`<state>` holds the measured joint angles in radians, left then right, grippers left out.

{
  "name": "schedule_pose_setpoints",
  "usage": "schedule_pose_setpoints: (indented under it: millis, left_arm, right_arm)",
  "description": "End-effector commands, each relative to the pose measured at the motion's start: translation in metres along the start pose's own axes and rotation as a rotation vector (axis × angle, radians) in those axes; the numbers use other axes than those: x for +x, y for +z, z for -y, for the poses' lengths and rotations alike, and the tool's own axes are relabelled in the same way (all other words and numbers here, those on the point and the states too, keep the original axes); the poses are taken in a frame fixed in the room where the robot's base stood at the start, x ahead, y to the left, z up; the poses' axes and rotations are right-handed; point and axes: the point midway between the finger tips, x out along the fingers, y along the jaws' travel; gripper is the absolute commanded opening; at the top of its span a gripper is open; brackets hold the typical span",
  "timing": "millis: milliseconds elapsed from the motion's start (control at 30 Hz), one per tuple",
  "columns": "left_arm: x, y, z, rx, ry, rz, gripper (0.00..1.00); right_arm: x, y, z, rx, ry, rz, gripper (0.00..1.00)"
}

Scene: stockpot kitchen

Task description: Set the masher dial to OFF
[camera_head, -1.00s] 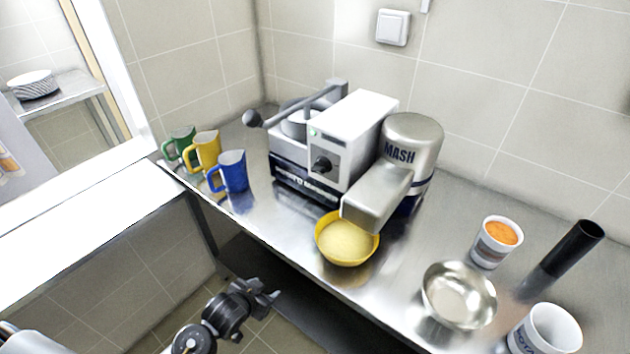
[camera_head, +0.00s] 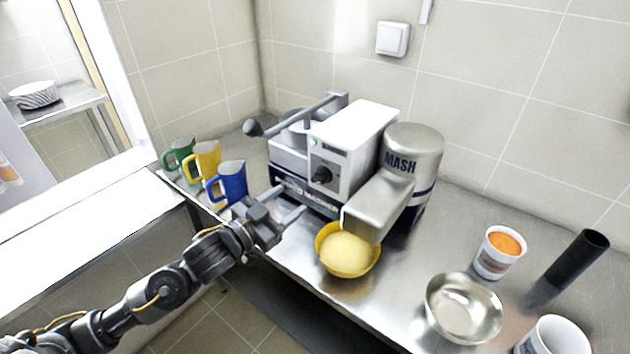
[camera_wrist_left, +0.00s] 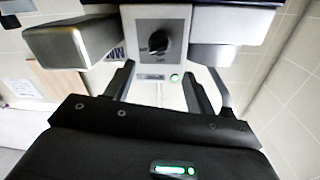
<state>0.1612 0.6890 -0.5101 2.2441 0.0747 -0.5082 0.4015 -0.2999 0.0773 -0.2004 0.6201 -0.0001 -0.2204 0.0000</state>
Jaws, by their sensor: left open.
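The masher (camera_head: 362,130) stands on the steel counter, a white and steel machine with a "MASH" cylinder at its right. Its black dial (camera_head: 322,175) is on the front panel below a small green light. The dial also shows in the left wrist view (camera_wrist_left: 158,41), where the panel looks upside down; its labels are too small to read. My left gripper (camera_head: 288,206) is open and empty, in front of the machine and below the dial, apart from it. Its two fingers point toward the panel. My right gripper is not in view.
A yellow bowl of mash (camera_head: 347,251) sits under the spout, close to my left gripper's right. A blue mug (camera_head: 232,181), yellow mug (camera_head: 207,160) and green mug (camera_head: 180,152) stand left. A steel bowl (camera_head: 462,308) and white cup (camera_head: 498,252) are at right.

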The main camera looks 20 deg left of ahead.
Motion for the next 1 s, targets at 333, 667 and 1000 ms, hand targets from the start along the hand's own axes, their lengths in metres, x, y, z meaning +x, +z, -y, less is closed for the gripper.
schedule_pose_setpoints:
  millis: [333,667,1000]
  left_arm:
    - [0.061,-0.003,0.001,-0.002,-0.002,0.000,0.55]
    - [0.099,-0.001,0.000,-0.001,-0.001,0.001,0.55]
    - [0.102,0.000,0.000,0.000,0.000,0.001,0.55]
  right_arm:
    - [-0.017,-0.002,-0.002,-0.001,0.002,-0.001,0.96]
    - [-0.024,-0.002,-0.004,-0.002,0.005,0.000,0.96]
    - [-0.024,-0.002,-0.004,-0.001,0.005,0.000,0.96]
